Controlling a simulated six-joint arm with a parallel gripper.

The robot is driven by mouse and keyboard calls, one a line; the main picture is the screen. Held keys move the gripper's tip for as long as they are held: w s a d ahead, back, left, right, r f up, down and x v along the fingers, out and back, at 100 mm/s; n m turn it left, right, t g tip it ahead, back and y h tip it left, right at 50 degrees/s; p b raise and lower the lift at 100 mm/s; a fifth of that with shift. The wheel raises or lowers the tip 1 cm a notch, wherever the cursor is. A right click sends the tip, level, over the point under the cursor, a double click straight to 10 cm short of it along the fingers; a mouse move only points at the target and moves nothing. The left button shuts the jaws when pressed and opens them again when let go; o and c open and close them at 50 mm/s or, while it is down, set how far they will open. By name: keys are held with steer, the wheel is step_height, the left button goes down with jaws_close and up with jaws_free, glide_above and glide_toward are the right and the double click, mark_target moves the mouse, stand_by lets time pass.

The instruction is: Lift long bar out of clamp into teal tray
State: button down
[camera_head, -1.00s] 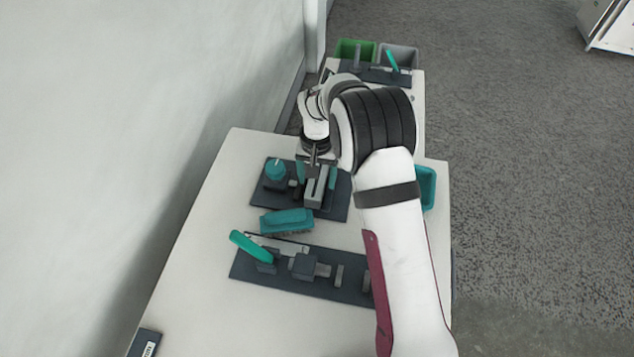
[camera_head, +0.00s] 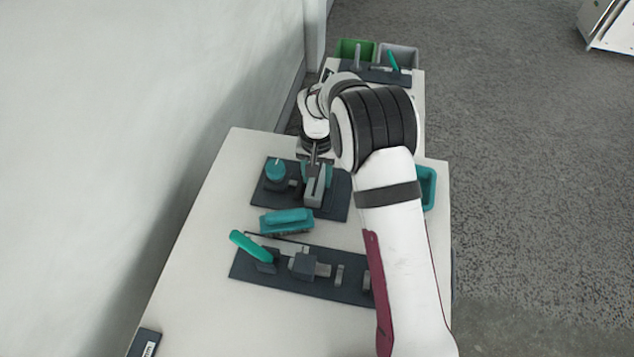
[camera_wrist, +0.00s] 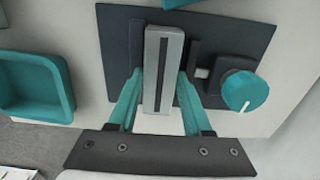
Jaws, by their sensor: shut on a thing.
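The long bar, a light grey slotted piece (camera_head: 315,190), is over the right part of the dark clamp plate (camera_head: 264,198). In the wrist view the bar (camera_wrist: 163,60) runs between the teal fingers of my gripper (camera_wrist: 158,90), which is shut on it. In the head view my gripper (camera_head: 317,172) is at the bar's far end. The clamp's teal knob (camera_head: 275,170) also shows in the wrist view (camera_wrist: 244,91). I cannot tell whether the bar is clear of the clamp. The teal tray (camera_head: 428,188) is partly behind my arm; it looks empty in the wrist view (camera_wrist: 36,86).
A teal brush (camera_head: 286,221) lies just in front of the clamp plate. A second dark fixture (camera_head: 300,275) with a green handle (camera_head: 251,246) stands nearer. Green (camera_head: 354,48) and grey bins (camera_head: 398,55) are at the back.

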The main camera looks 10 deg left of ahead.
mark_target(317, 179)
steer(key=shift+r, duration=0.5)
steer(key=shift+r, duration=1.6)
steer(key=shift+r, duration=1.5)
